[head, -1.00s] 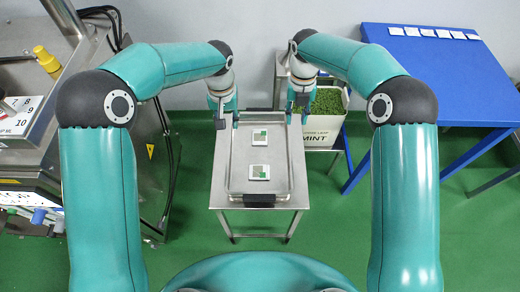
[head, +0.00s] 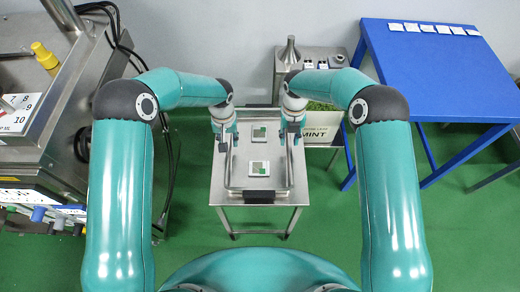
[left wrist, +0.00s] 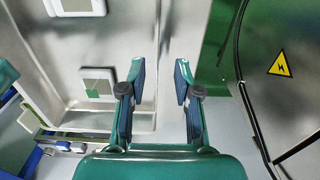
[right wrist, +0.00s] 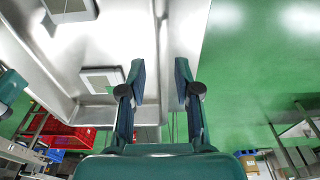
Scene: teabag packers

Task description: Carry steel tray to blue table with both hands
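The steel tray (head: 260,149) lies on a small steel table (head: 225,199), with two white-and-green square packets (head: 259,168) in it. My left gripper (head: 223,146) is over the tray's left rim, and my right gripper (head: 292,141) is over its right rim. In the left wrist view, the left fingers (left wrist: 155,76) are apart with the tray's edge between or below them. The right wrist view shows the right fingers (right wrist: 156,74) likewise apart. Contact with the rim cannot be told. The blue table (head: 425,62) stands at the right.
White squares (head: 428,28) lie along the blue table's back edge. A mint box (head: 318,132) stands behind the steel table's right side. A steel machine (head: 75,150) with cables is at the left. Green floor is open between the two tables.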

